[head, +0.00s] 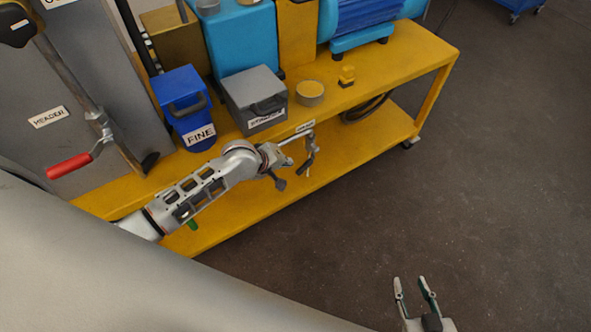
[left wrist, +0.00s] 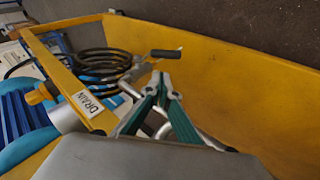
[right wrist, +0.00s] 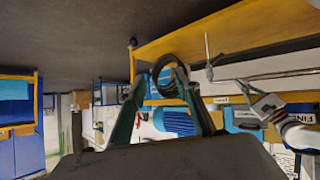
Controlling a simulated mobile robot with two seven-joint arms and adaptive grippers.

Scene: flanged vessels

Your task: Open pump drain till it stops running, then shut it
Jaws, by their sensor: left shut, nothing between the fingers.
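The pump drain is a short pipe (head: 298,136) at the front edge of the yellow bench, below a small label. In the left wrist view the label (left wrist: 87,103) reads DRAIN. A valve with a black-gripped lever (left wrist: 165,53) shows just beyond my left fingertips; I cannot tell whether they touch it. My left gripper (head: 296,170) is shut and empty beside the drain; its fingers also show in the left wrist view (left wrist: 161,82). My right gripper (head: 414,284) is open and empty over the floor, far from the bench. I cannot make out any flow from the drain.
The yellow bench (head: 405,75) carries a blue FINE box (head: 180,90), a grey box (head: 250,90), a round tin (head: 310,93) and a blue motor (head: 360,14). A coiled black hose (head: 365,108) lies on its lower shelf. A red-handled crank (head: 70,166) stands at left.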

